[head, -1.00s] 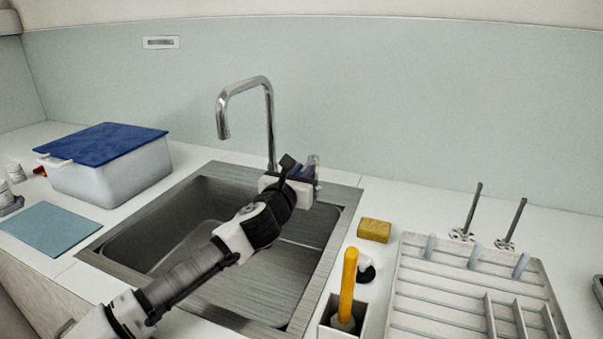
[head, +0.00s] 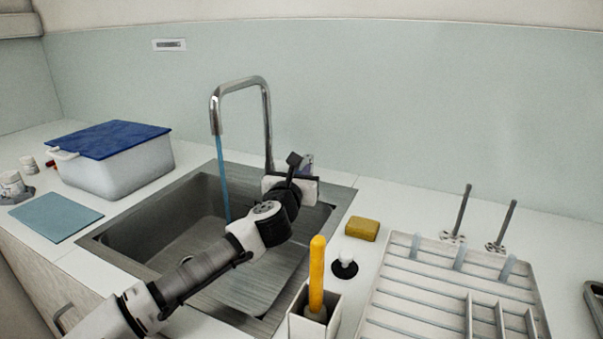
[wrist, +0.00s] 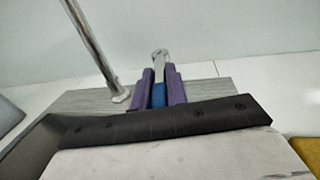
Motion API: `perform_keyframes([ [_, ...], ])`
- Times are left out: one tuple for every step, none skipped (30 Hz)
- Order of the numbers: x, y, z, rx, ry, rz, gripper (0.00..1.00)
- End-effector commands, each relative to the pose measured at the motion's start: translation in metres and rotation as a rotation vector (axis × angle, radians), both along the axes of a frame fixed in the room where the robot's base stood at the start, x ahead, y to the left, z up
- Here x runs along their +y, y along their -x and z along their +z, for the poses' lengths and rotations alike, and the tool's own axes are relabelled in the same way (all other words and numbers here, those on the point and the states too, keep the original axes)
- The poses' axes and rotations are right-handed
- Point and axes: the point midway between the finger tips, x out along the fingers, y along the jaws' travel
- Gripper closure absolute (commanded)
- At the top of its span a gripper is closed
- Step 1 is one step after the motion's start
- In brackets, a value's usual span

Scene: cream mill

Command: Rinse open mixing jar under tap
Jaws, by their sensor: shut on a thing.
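A chrome tap (head: 268,125) stands at the back of the sink (head: 120,250). A thin blue stream of water (head: 223,180) runs from its spout into the basin, left of my arm. My gripper (head: 308,163) is at the sink's back right, right of the tap's base. In the wrist view, its purple fingers (wrist: 160,80) are shut on a chrome and blue tap lever (wrist: 159,58). In the head view, my wrist mostly hides the lever. I cannot make out a mixing jar in either view.
A white tub with a blue lid (head: 110,165) and a blue mat (head: 55,217) are on the left. On the right are a yellow sponge (head: 362,229), a yellow-handled brush (head: 317,275) in a white holder, a white-topped black stopper (head: 345,266) and a slatted rack (head: 440,300).

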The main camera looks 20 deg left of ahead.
Motion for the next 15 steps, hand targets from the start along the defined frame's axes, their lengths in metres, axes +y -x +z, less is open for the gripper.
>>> perform_keyframes([
  [-0.0004, -0.0002, 0.0005, -0.001, -0.001, -0.001, 1.0],
  [-0.0005, -0.0003, 0.0005, -0.001, -0.001, -0.001, 1.0],
  [-0.0005, -0.0003, 0.0005, -0.001, -0.001, -0.001, 1.0],
  [-0.0005, -0.0003, 0.0005, -0.001, -0.001, -0.001, 1.0],
  [-0.0005, -0.0003, 0.0006, -0.001, -0.001, -0.001, 1.0],
  [-0.0006, -0.0003, 0.0006, -0.001, -0.001, -0.001, 1.0],
  [-0.0005, -0.0003, 0.0006, -0.001, -0.001, -0.001, 1.0],
  [-0.0005, -0.0003, 0.0006, -0.001, -0.001, -0.001, 1.0],
  [-0.0005, -0.0002, 0.0006, -0.001, -0.001, -0.001, 1.0],
  [-0.0005, -0.0002, 0.0006, -0.001, -0.001, -0.001, 0.82],
  [-0.0005, -0.0002, 0.0006, -0.001, -0.001, -0.001, 0.78],
  [-0.0005, -0.0002, 0.0006, -0.001, -0.001, -0.001, 0.72],
  [-0.0005, -0.0002, 0.0006, -0.001, -0.001, -0.001, 0.69],
  [-0.0005, -0.0002, 0.0005, -0.001, -0.001, -0.001, 0.65],
  [-0.0005, -0.0002, 0.0005, -0.001, -0.001, -0.001, 0.64],
])
